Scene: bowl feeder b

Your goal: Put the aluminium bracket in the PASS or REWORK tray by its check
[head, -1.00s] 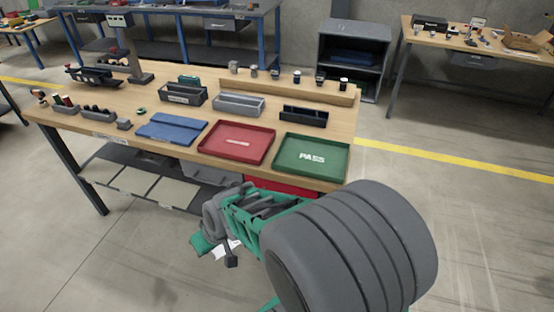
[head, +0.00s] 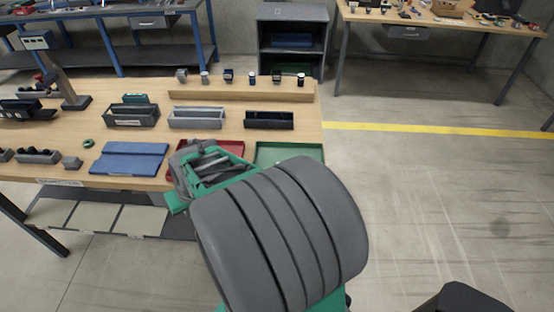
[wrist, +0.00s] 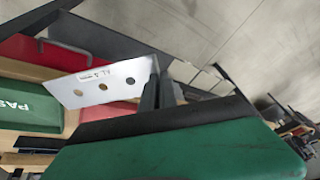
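The aluminium bracket (wrist: 92,83) is a pale metal plate with several holes and a small printed label, tilted in the wrist view. My gripper (wrist: 160,92) is shut on its edge, with dark fingers beside the plate. The bracket is hidden in the head view, where my arm covers the gripper. The green PASS tray (head: 290,147) is on the bench front, partly behind my arm; it also shows at the left of the wrist view (wrist: 22,112). The red tray (head: 238,146) is left of it, largely covered by my arm, its label hidden.
A blue flat case (head: 130,158) lies left of the red tray. Behind are a dark bin (head: 132,116), a grey bin (head: 196,119) and a black bin (head: 268,120). Small parts stand on a wooden ledge (head: 240,94). The floor right of the bench is clear.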

